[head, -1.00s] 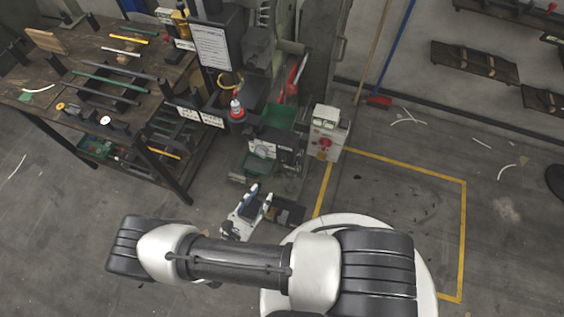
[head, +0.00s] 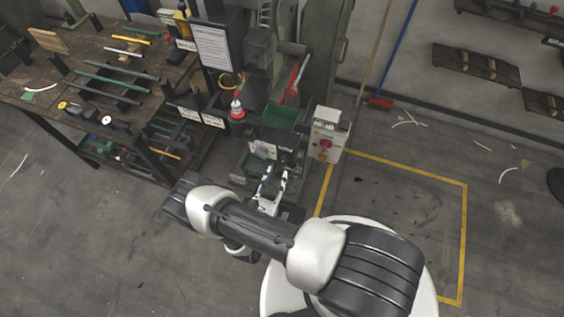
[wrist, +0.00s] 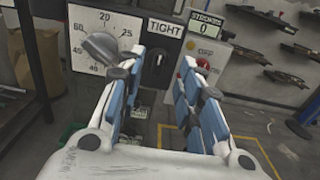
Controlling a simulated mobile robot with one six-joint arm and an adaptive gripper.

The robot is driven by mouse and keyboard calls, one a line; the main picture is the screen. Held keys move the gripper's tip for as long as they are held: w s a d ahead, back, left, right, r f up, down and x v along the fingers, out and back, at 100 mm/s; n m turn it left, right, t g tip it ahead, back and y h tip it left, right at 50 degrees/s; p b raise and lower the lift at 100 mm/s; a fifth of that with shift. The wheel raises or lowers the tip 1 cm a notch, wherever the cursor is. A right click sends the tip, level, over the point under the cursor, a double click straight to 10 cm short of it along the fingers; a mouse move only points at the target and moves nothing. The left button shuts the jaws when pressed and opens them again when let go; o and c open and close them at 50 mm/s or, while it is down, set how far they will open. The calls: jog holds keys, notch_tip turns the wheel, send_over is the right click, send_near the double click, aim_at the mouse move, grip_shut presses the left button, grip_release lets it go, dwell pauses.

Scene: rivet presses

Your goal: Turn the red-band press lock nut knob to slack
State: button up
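In the wrist view a white dial plate (wrist: 84,22) with numbers carries a grey knob (wrist: 101,46) at upper left. Right of it a dark panel with a small pale marker (wrist: 157,60) sits under a label reading TIGHT (wrist: 165,28). I cannot tell for certain which of these is the lock nut knob, and no red band shows clearly there. My gripper (wrist: 168,62) is open and empty, its blue-padded fingers pointing at the press. The left finger overlaps the dial plate's right edge. In the head view my gripper (head: 272,182) is before the press (head: 262,48).
A control box (head: 326,138) with a red button stands right of the press. A seconds display (wrist: 206,20) reads 0. Green bins (head: 279,117) sit at the press. A workbench (head: 60,75) with tools is at left. The yellow-marked floor (head: 400,210) is mostly clear.

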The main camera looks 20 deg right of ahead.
aim_at(283, 161)
jog(key=x, duration=0.6)
jog(key=shift+w+d, duration=0.15)
jog(key=shift+d, duration=0.05)
jog(key=shift+c, duration=0.3)
grip_shut()
